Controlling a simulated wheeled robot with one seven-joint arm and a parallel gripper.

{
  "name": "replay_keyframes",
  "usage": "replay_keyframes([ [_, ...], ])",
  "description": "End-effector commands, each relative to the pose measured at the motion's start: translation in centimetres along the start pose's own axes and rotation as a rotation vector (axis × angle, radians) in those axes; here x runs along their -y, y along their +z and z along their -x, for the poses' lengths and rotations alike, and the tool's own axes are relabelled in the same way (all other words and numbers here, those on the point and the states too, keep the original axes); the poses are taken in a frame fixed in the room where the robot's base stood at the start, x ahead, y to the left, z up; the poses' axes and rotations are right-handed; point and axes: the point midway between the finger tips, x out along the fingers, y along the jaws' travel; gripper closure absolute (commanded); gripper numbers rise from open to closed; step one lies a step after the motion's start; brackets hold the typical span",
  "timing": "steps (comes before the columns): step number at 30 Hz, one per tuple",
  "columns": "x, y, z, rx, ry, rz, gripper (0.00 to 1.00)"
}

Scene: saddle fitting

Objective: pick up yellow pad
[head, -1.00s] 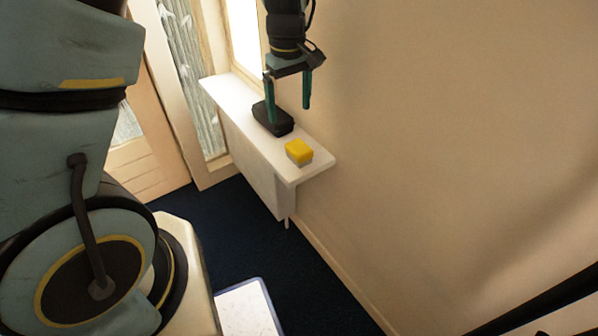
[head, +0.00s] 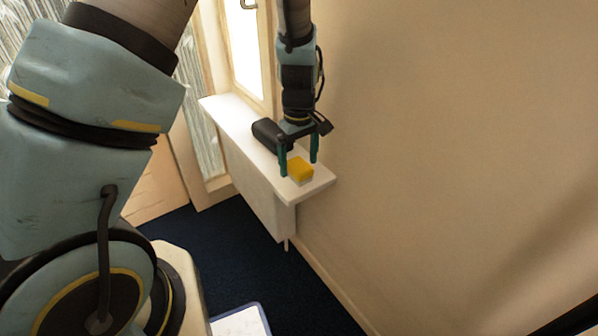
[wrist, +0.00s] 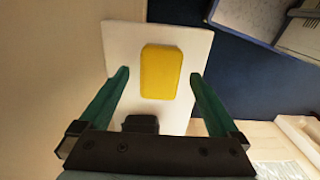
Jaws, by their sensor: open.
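The yellow pad (head: 300,168) is a small yellow block with a pale underside, lying near the free end of a white shelf (head: 319,187). In the wrist view the pad (wrist: 161,72) lies flat on the shelf, centred between the two fingers and beyond their tips. My gripper (head: 299,170) has green fingers, points down over the pad and is open. In the wrist view my gripper (wrist: 159,78) has one finger on each side of the pad, with gaps on both sides. Whether the fingertips are at pad height is unclear.
A dark object (wrist: 140,124) sits on the shelf close behind the pad, partly hidden by my gripper. A plain wall (head: 450,150) runs along the right side of the shelf. A bright window (head: 248,50) stands behind it. Dark blue floor lies below.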

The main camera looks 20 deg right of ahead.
Motion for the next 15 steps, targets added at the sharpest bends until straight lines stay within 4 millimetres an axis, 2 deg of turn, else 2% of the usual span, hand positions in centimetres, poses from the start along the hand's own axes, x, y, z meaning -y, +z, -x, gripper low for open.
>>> replay_keyframes([
  [1,0.04,0.02,-0.88,0.001,-0.002,0.001,0.03],
  [3,0.00,0.05,-1.39,0.001,0.000,0.001,0.03],
  [10,-0.04,0.05,-1.47,0.000,0.001,0.000,0.04],
  [15,-0.03,0.05,-1.46,0.000,0.001,0.000,0.23],
])
